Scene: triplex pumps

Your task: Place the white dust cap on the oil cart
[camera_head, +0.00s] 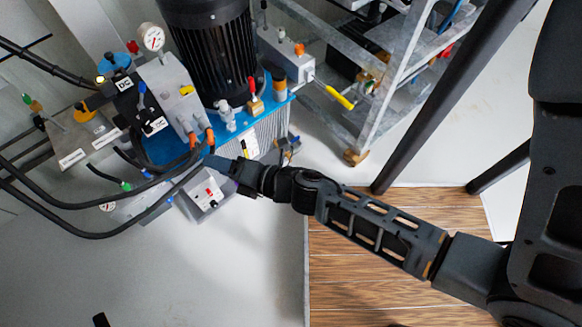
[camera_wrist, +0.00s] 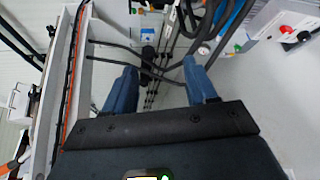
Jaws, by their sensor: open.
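My gripper (camera_head: 214,163) reaches left in the head view, close in front of the grey box with red and black knobs on the pump unit. In the wrist view my gripper (camera_wrist: 160,78) shows two blue fingers spread apart, with nothing between them; hoses and a white surface lie beyond. I cannot make out the white dust cap for certain. A small white fitting (camera_head: 226,114) stands on the blue base of the pump unit, but I cannot tell whether it is the cap. I cannot tell for certain which structure is the oil cart.
The pump unit has a black motor (camera_head: 207,50), a pressure gauge (camera_head: 152,38) and a grey control box (camera_head: 204,194). Black hoses (camera_head: 85,233) loop out at left. A grey metal frame (camera_head: 388,85) stands at upper right. The pale floor (camera_head: 240,270) is clear at lower centre.

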